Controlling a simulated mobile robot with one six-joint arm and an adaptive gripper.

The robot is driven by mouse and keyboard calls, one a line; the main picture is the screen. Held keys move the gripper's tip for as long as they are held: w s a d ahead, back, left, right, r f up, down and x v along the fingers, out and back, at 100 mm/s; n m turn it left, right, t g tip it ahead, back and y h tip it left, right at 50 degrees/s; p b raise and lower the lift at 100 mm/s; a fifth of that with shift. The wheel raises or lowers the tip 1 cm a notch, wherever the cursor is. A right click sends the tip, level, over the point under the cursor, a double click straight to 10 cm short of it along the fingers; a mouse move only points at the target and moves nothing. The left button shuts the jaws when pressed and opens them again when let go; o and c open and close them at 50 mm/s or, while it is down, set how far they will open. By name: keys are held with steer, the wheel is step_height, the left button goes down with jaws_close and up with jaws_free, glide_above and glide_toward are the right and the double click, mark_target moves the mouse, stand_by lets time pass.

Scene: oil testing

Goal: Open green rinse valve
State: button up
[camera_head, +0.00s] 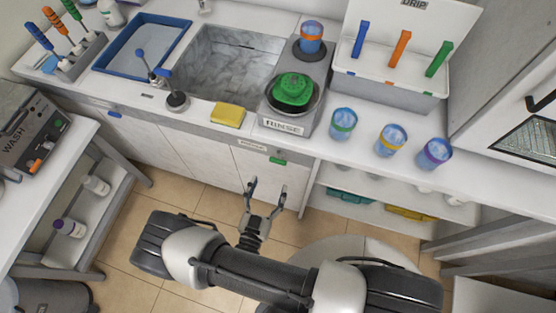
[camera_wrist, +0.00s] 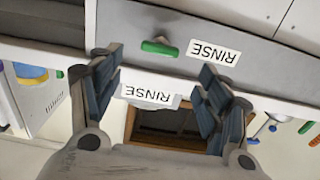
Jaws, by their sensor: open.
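The green rinse valve handle (camera_head: 277,160) is a small green bar on the cabinet front, just under the counter edge below the rinse station. In the wrist view the green handle (camera_wrist: 159,48) lies level beside an upside-down RINSE label (camera_wrist: 213,51). My gripper (camera_head: 267,187) is open and empty in front of the cabinet, below the handle in the picture. In the wrist view its two fingers (camera_wrist: 160,85) stand wide apart, with the handle beyond them. The fingers do not touch it.
The rinse station (camera_head: 284,124) with a green top stands on the counter above. A yellow sponge (camera_head: 228,115) and sink (camera_head: 225,62) are to its left. Several cups stand to the right, near a drip rack (camera_head: 390,90). A blue handle (camera_head: 114,114) is farther left. Floor before the cabinet is clear.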

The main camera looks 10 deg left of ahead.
mark_target(277, 163)
steer(key=w, duration=0.6)
steer(key=w+b, duration=0.1)
steer(key=w, duration=0.3)
steer(key=shift+d, duration=0.4)
steer(key=shift+c, duration=0.2)
steer(key=c, duration=1)
steer(key=shift+c, duration=0.2)
